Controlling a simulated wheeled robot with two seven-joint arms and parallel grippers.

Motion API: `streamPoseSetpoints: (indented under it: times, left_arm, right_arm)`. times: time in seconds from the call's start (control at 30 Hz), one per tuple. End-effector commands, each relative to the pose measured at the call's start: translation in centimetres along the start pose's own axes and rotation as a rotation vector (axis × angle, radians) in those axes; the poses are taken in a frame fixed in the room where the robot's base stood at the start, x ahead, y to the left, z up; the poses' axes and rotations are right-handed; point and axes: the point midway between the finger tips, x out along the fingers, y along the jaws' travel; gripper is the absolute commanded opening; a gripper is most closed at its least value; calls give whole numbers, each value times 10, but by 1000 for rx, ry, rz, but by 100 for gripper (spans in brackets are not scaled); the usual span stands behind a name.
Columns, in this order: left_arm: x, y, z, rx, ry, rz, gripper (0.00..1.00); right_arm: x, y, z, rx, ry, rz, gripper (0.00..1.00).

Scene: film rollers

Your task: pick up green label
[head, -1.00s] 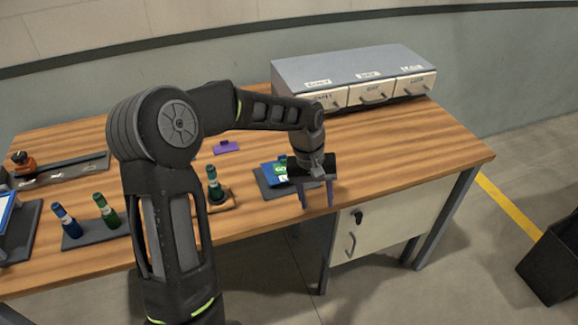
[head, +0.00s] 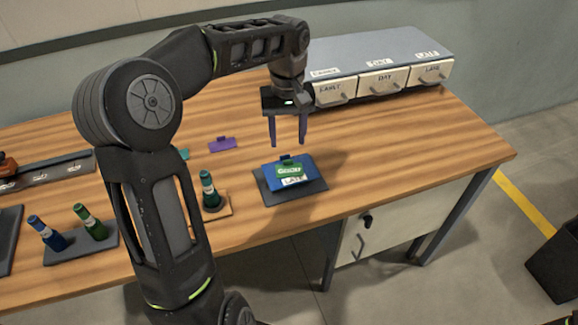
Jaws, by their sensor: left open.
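The green label (head: 289,171) lies on a blue block or card (head: 268,180) on a dark grey mat (head: 310,194) near the middle of the table. A white tag reading LATE (head: 294,181) sits just in front of it. My left gripper (head: 288,143) is open and empty, its fingers pointing down. It hangs above and behind the mat, apart from the label. My right gripper is not in the picture.
A grey cabinet with drawers marked EARLY, DAY and LATE (head: 385,80) stands behind. The table's right side is clear.

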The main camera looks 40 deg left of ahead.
Motion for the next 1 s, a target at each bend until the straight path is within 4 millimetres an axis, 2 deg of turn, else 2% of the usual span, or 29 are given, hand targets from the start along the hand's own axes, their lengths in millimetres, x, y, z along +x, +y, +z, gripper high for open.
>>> streamPoseSetpoints:
  times: [0.2,0.57,0.9,1.0]
  left_arm:
    - [22,0,0,0,-2,-1,49]
    - [26,0,0,0,-2,0,49]
    - [70,2,-1,0,-3,0,49]
    - [75,2,-1,0,-1,1,49]
  right_arm:
    - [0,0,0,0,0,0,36]
    - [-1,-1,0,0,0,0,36]
    - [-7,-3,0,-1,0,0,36]
    - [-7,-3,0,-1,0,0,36]
